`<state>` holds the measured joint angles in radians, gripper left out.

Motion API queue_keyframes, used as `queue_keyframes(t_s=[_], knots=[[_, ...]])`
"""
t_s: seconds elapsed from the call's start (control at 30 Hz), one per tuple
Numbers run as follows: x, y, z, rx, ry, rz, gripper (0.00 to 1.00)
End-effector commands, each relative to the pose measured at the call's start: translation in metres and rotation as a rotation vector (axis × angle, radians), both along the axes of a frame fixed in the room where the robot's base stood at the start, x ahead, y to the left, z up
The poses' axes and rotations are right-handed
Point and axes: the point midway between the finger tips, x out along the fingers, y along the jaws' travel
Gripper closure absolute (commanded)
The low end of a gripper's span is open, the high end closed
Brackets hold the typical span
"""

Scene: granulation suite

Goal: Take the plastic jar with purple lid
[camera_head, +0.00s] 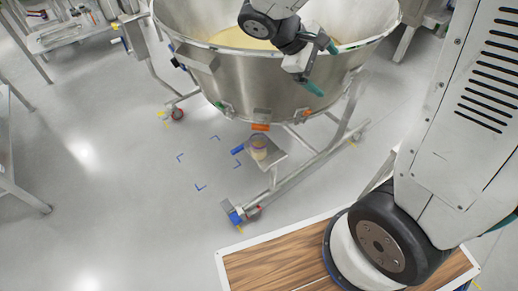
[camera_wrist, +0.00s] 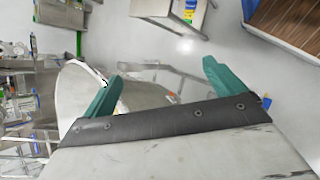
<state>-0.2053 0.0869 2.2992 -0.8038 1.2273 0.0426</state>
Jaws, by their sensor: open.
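My gripper (camera_head: 320,64) is open and empty, with teal fingers, at the front rim of the large steel bowl. It is above and to the right of the jar in the picture, well apart from it. The open fingers also show in the wrist view (camera_wrist: 163,70), where I cannot make out the jar.
The large steel bowl (camera_head: 245,85) holds a pale yellow mass and stands on a wheeled frame (camera_head: 318,172) with legs and casters. Blue corner marks (camera_head: 200,187) lie on the clear floor to the left. A wood-topped surface (camera_head: 275,270) is at the bottom.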

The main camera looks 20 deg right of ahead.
Motion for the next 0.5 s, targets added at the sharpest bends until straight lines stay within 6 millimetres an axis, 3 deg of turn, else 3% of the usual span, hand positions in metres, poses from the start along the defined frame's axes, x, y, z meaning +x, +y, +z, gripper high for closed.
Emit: queue_keyframes(t_s=[0.1,0.27,0.5], knots=[[0.040,0.006,-0.036,-0.116,0.089,0.145,0.05],[0.090,0.020,-0.090,-0.258,0.189,0.354,0.05],[0.145,0.057,-0.197,-0.435,0.331,0.700,0.05]])
